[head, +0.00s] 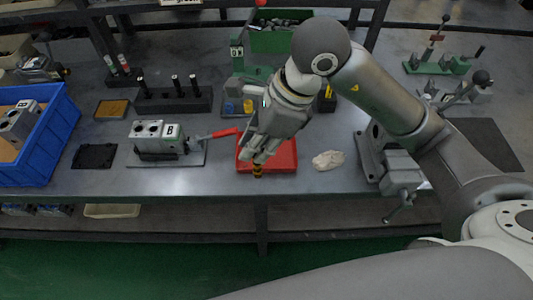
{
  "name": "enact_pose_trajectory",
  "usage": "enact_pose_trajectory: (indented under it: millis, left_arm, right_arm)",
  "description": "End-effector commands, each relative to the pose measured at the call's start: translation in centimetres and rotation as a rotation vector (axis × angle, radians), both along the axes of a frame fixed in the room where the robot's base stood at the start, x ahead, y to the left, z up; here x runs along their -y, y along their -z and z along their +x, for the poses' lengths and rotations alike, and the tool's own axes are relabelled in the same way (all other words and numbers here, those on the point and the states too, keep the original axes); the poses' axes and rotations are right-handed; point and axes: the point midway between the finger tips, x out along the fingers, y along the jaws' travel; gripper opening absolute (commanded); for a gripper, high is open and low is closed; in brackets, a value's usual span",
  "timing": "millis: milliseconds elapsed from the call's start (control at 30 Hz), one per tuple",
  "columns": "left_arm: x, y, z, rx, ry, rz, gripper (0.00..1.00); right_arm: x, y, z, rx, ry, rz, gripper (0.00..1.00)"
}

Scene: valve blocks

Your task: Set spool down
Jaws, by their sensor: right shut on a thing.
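My right gripper (259,157) reaches down over the red tray (284,157) from the upper right. It is shut on a small black and yellow spool (258,171), which hangs upright below the fingertips at the tray's front edge. I cannot tell whether the spool touches the tray or the table. A light grey valve block marked B (160,131) sits in a fixture to the left of the tray. My left gripper is out of view.
A red-handled clamp (222,133) lies between block and tray. A crumpled cloth (328,160) is right of the tray, then a grey vise (390,165). A blue crate (62,130) with another block is at far left. A dark rack (172,101) with pegs stands behind.

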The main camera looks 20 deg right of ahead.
Motion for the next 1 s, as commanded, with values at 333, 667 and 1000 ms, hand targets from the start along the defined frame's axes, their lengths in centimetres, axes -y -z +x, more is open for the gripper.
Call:
enact_pose_trajectory:
  millis: [333,667,1000]
  left_arm:
    - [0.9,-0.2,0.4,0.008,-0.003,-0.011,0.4]
    - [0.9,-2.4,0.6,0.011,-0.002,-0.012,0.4]
    - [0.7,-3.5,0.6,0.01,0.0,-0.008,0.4]
  right_arm:
    - [0.0,-0.5,1.1,-0.006,0.226,0.0,0.0]
    - [3.5,2.7,7.8,-0.009,0.231,-0.002,0.0]
    - [5.5,8.0,11.9,-0.005,0.224,0.0,0.0]
